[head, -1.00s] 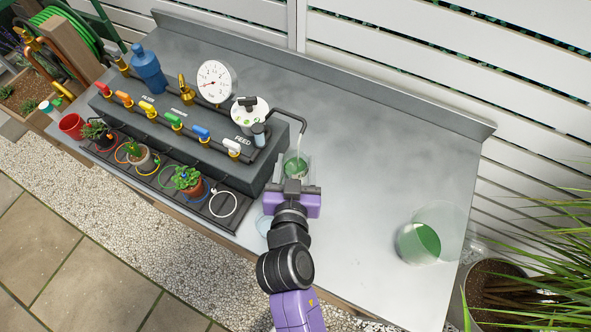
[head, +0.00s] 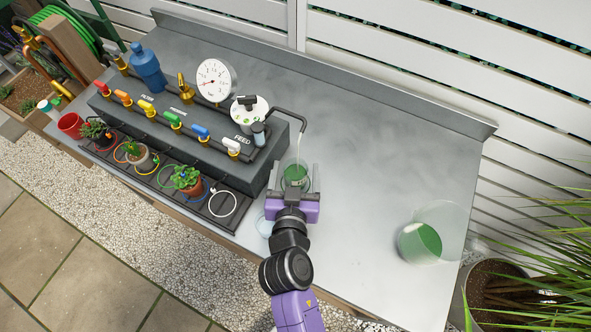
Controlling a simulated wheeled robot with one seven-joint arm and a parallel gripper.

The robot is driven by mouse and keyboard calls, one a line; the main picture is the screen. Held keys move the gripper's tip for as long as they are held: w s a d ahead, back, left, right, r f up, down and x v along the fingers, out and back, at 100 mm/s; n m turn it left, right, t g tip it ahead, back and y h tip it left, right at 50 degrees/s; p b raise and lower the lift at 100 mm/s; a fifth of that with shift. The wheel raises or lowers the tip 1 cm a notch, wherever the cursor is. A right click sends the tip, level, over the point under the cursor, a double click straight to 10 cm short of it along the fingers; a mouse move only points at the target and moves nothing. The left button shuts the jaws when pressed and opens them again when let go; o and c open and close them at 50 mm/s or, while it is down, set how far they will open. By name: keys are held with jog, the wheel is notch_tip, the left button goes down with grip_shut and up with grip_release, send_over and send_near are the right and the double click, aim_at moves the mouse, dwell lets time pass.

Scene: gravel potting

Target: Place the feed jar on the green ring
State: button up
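A clear jar with green contents, which I take for the feed jar (head: 296,175), stands under the bent spout beside the block marked FEED. My gripper (head: 295,172) reaches in from the front, with one finger on each side of this jar. The fingers look spread, with a small gap at the jar's sides, so the gripper seems open around it. The green ring (head: 164,178) lies on the dark tray (head: 218,221) at the left, between the yellow ring and the potted succulent (head: 187,179). The jar's base is partly hidden by my gripper.
The valve block (head: 235,170), with coloured handles and a gauge (head: 214,80), stands behind the tray. A large clear vessel with green contents (head: 420,243) is at the right. A clear round piece (head: 264,226) lies left of my wrist. The bench's middle right is clear.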

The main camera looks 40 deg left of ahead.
jog(key=shift+s+d+r, duration=0.1)
jog(key=b+v, duration=0.1)
jog(key=v, duration=1)
jog(key=shift+s+d+r, duration=0.2)
jog(key=shift+s, duration=0.1)
